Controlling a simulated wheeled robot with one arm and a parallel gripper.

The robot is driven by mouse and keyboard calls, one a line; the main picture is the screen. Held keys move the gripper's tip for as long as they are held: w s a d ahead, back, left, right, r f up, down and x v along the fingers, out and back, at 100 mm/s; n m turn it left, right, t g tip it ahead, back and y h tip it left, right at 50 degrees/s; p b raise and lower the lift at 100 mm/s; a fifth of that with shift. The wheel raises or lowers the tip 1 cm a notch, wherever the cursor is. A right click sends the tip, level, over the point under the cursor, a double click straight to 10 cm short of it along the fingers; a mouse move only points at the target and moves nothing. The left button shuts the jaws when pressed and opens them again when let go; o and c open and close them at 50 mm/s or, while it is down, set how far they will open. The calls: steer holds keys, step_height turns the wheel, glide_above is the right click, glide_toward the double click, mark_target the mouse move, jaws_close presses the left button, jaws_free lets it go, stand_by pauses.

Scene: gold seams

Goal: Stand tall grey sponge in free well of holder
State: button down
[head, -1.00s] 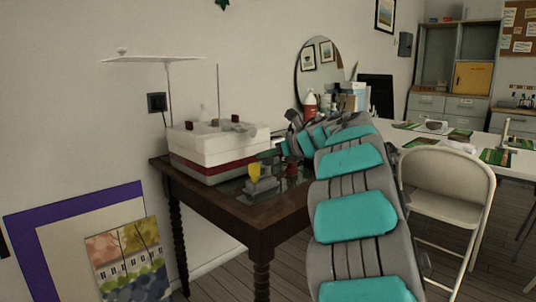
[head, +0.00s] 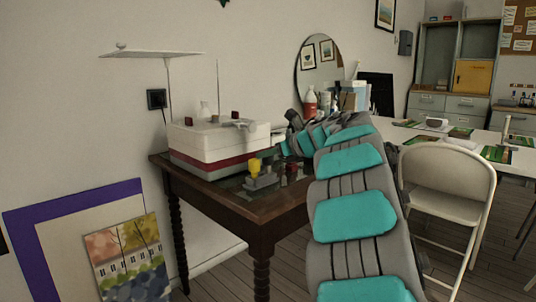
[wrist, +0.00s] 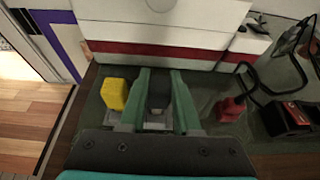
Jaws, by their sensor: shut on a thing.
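A dark grey sponge (wrist: 159,92) stands between the two green fingers of my gripper (wrist: 161,95) in the wrist view, and the fingers are shut on it. The grey holder (wrist: 152,121) is directly around or below its lower end; the fingers hide part of it, so I cannot tell how deep the sponge sits. A yellow sponge (wrist: 115,94) stands at the left end of the holder. In the head view the yellow sponge (head: 254,167) and the low grey holder (head: 262,182) show on the dark table, with my gripper (head: 284,150) just right of them.
The white and red box (head: 215,142) stands behind the holder on the dark wooden table (head: 235,203). A red object (wrist: 230,108) and a black cable (wrist: 256,75) lie right of my gripper in the wrist view. A white folding chair (head: 448,185) stands at the right.

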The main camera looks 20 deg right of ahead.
steer(key=shift+f+b, duration=0.4)
steer(key=shift+f, duration=0.15)
stand_by(0.4)
steer(key=c, duration=0.5)
jaws_free()
steer(key=shift+c, duration=0.2)
steer(key=shift+r, duration=0.1)
steer(key=shift+r+p, duration=2.5)
steer(key=shift+r, duration=0.95)
